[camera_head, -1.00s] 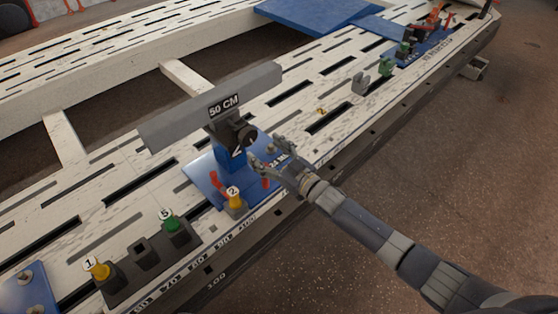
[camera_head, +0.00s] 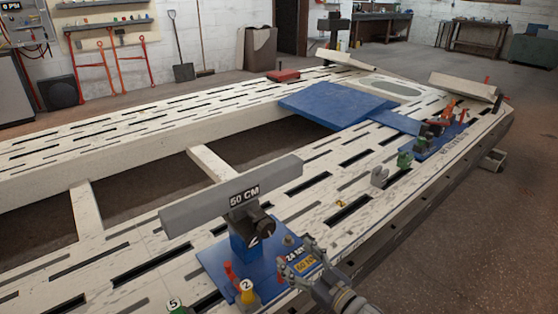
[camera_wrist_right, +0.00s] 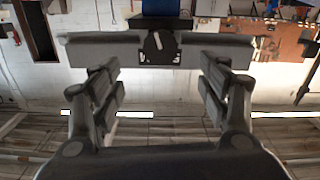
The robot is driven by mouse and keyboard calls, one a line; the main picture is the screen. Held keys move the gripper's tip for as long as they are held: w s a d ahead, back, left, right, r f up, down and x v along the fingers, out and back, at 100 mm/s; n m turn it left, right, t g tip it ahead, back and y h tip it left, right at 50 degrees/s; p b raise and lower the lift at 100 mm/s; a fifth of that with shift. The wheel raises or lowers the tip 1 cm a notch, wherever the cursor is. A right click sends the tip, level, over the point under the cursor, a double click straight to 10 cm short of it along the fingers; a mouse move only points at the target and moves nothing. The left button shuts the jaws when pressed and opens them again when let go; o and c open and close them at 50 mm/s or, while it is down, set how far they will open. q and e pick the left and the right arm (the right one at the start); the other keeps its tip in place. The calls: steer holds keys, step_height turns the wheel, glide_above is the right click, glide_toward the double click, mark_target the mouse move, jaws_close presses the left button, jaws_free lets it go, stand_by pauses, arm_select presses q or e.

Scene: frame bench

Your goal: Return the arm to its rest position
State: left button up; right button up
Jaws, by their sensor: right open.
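My right gripper (camera_head: 318,272) is in the lower middle of the head view, at the near edge of the slotted white bench (camera_head: 130,240). It is close to the blue base plate (camera_head: 222,272) of the stand that carries the grey 50 CM bar (camera_head: 190,214). In the right wrist view the fingers of my right gripper (camera_wrist_right: 160,90) are spread wide with nothing between them. Beyond them the grey bar (camera_wrist_right: 95,50) with a dark knob (camera_wrist_right: 158,45) runs across the picture. My left gripper does not show.
A yellow peg marked 2 (camera_head: 247,291) and a green peg marked 5 (camera_head: 173,307) stand near the front. A blue plate (camera_head: 335,103) lies at the back. Open floor (camera_head: 500,250) is at the right.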

steer(key=s+d+f+m+g+h, duration=0.2)
steer(key=s+d+f+g+h, duration=0.15)
steer(key=s+f, duration=0.5)
steer(key=s+d+f+m+g+h, duration=0.2)
steer(key=s+d+f+m+h, duration=0.3)
steer(key=f, duration=0.7)
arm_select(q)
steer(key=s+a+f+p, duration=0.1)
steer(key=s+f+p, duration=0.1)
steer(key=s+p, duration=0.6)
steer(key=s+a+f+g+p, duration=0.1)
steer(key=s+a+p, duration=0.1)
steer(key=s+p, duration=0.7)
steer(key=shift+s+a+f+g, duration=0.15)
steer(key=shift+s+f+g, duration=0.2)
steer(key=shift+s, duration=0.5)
arm_select(e)
steer(key=s+d+f+g, duration=0.2)
steer(key=s+f, duration=0.1)
steer(key=s, duration=1)
steer(key=s+d+f+g+h, duration=0.1)
steer(key=s+d+f+g, duration=0.1)
steer(key=s, duration=1.1)
steer(key=s+d+f+n+g+h, duration=0.1)
steer(key=s+d+f+g, duration=0.2)
steer(key=s, duration=1)
step_height(320, 180, down, 3)
steer(key=shift+f+g, duration=0.15)
steer(key=shift+g, duration=0.4)
